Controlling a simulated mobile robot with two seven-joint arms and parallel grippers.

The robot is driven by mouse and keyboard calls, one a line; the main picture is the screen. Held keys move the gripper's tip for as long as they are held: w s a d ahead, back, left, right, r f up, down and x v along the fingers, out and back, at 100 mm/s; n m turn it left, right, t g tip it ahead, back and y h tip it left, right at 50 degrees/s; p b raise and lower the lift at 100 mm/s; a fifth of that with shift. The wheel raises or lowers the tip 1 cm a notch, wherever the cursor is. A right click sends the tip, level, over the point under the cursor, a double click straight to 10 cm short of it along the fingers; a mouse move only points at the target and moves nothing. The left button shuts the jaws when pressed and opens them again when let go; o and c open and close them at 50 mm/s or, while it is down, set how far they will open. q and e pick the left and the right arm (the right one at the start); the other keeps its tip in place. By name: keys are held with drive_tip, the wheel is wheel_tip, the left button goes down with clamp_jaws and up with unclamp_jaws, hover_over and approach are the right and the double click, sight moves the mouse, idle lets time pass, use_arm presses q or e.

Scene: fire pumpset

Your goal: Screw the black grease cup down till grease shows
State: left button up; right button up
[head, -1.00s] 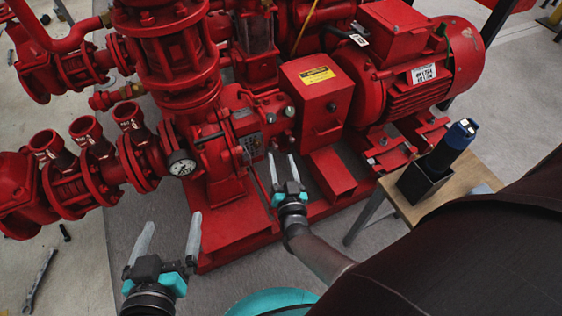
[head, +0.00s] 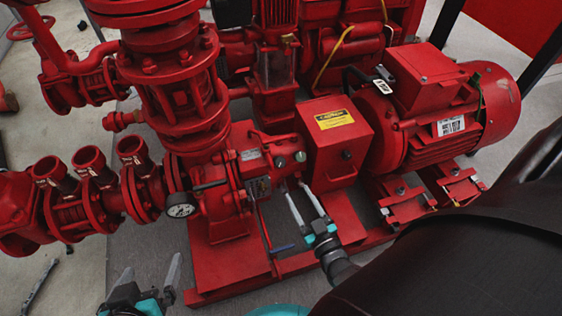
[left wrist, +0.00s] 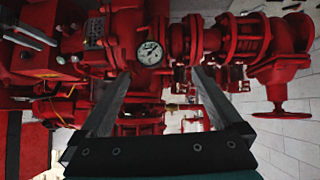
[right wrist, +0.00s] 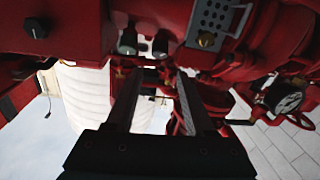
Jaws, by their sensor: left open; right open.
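Two small round cups sit side by side on the red bearing housing (head: 262,165): one on the left (head: 280,162) and one on the right (head: 300,156). In the right wrist view they show as a dark one (right wrist: 160,47) and a greenish-dark one (right wrist: 128,42); I cannot tell surely which is the black grease cup. No grease is visible on them. My right gripper (head: 297,190) is open and empty, with its fingertips just below and apart from the cups. My left gripper (head: 152,270) is open and empty, low in front of the pump base.
A pressure gauge (head: 181,207) sticks out left of the housing. The red base frame (head: 230,272) runs underneath.

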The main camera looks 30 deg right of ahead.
sight(282, 166)
drive_tip(key=w, duration=0.2)
drive_tip(key=w+b, duration=0.1)
drive_tip(key=w, duration=0.1)
drive_tip(key=w+d+b, duration=0.1)
drive_tip(key=w, duration=0.2)
drive_tip(key=shift+w+d+b, duration=0.15)
drive_tip(key=shift+w+b, duration=0.25)
drive_tip(key=shift+w, duration=0.8)
use_arm(q)
drive_tip(key=d+r+t+h, duration=0.3)
drive_tip(key=d+t, duration=0.2)
drive_tip(key=t, duration=0.1)
drive_tip(key=shift+d+r+n+t+b, duration=0.2)
drive_tip(key=shift+n+t+b, duration=0.1)
drive_tip(key=shift+n+b, duration=0.1)
use_arm(e)
drive_tip(key=shift+w+d, duration=0.15)
drive_tip(key=shift+w, duration=0.95)
clamp_jaws()
